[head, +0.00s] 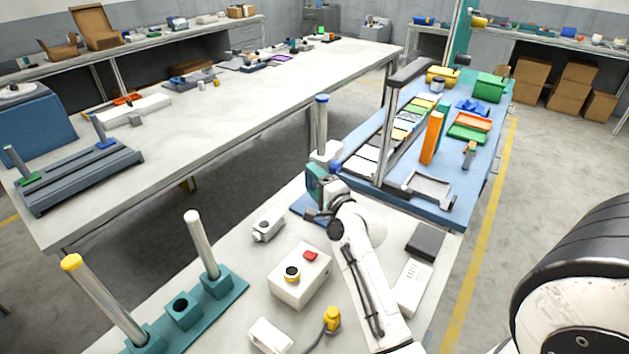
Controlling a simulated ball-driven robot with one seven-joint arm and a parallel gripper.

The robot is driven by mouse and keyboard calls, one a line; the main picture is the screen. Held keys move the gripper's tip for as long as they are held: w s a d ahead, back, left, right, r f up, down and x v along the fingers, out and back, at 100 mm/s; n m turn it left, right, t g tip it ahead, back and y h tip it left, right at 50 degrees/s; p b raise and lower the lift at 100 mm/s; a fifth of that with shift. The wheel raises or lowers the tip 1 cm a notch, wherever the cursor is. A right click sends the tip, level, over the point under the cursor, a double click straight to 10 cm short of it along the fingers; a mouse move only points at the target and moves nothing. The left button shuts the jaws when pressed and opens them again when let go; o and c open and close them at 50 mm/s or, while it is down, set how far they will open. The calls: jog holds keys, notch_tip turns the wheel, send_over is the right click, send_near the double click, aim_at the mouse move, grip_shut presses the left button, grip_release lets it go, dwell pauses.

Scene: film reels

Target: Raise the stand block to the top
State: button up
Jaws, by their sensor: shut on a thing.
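The stand has an upright grey post (321,122) with a blue cap and a blue base (306,206) on the bench. A pale grey stand block (326,153) sits around the post, partway up, clearly below the cap. A small blue knob (335,167) shows at the block's near side. My gripper (326,173) is at the block's near, lower side and is shut on it. The fingertips and exact contact are too small and partly hidden by my wrist.
A white control box (299,276) and small white device (267,226) lie nearer on the bench. A teal base (184,311) with tall posts stands at left. A blue table (455,203) with a metal frame (389,130) is close on the right.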

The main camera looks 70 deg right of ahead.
notch_tip(320, 180, up, 10)
jog(key=p, duration=0.7)
jog(key=shift+r+p, duration=0.25)
jog(key=shift+p, duration=0.15)
jog(key=shift+w, duration=0.1)
jog(key=o, duration=1.3)
jog(key=shift+o, duration=0.7)
jog(key=shift+f, duration=0.2)
jog(key=b+v, duration=0.2)
jog(key=v, duration=0.9)
jog(key=shift+f, duration=0.15)
